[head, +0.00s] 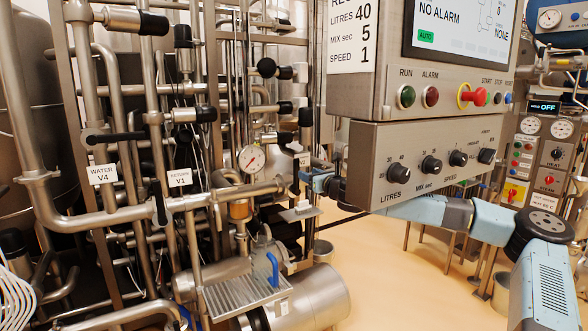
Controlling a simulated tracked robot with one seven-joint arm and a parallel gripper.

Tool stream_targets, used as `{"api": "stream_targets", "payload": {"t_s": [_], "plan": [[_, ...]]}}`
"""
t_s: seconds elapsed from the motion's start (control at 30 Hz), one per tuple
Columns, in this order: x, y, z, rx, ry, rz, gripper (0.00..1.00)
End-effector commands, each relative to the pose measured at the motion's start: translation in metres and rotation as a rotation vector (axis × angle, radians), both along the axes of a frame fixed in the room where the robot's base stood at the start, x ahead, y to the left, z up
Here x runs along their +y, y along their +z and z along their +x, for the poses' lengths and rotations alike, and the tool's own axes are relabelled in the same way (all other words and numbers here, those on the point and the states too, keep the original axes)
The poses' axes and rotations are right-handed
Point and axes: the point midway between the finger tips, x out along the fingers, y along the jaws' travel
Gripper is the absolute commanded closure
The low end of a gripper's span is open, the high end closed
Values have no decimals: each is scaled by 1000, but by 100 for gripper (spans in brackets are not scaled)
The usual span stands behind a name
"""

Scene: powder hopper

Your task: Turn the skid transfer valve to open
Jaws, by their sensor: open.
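A blue lever handle (272,269) stands nearly upright above the ribbed metal plate of the pump skid, low in the centre. No readable label marks it as the skid transfer valve. My gripper (304,181) is small in this view, at the end of my light-blue arm, which reaches in from the right under the control box. It is open, up and to the right of the blue lever and apart from it. Its fingertips are hard to make out against the pipes. The valve body under the lever is not clearly seen.
The control box (425,165) with several knobs hangs close above my arm. Pipes with a WATER V4 label (102,174) and a RETURN V1 label (180,178) crowd the left. A pressure gauge (251,158) and a small flat plate (300,213) are near my gripper. Floor is clear at centre right.

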Motion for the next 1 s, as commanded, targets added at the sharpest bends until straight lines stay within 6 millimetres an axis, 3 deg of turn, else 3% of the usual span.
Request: {"api": "stream_targets", "payload": {"t_s": [0.4, 0.6, 1.0], "plan": [[42, -1, 62, 0, 0, -1, 51], [56, 0, 83, 0, 0, -1, 51], [63, -1, 94, 0, 0, -2, 51]]}}
